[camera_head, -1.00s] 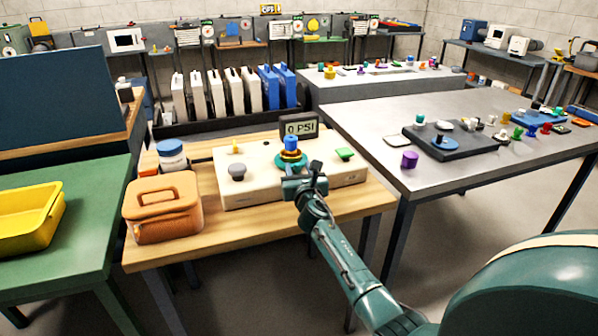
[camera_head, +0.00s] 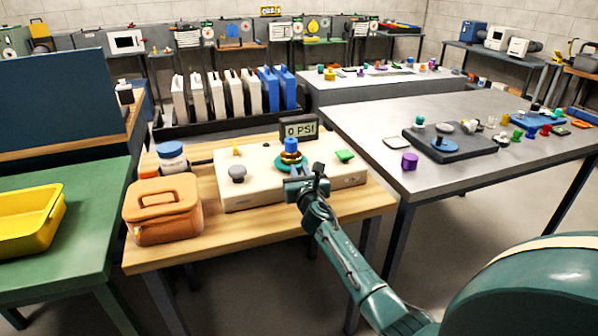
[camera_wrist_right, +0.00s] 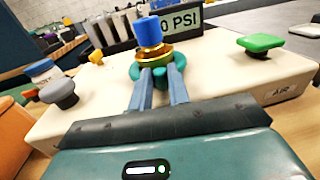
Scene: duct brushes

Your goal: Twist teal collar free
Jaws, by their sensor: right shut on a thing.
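The teal collar (camera_wrist_right: 136,72) sits at the base of a brass fitting (camera_wrist_right: 155,54) topped by a blue cap (camera_wrist_right: 149,32), on a cream panel box (camera_wrist_right: 215,65). In the head view the collar (camera_head: 281,166) is partly hidden behind my right gripper (camera_head: 292,174). My right gripper's two fingers (camera_wrist_right: 159,78) reach to the near side of the collar and are shut on a teal part of it between them. The fitting stands upright. My left gripper is not in view.
The box also carries a grey knob (camera_head: 237,173), a green knob (camera_head: 345,155) and a small yellow piece. A gauge display (camera_head: 299,129) reading 0 PSI stands behind. An orange case (camera_head: 163,222) and a blue-lidded jar (camera_head: 172,160) stand left.

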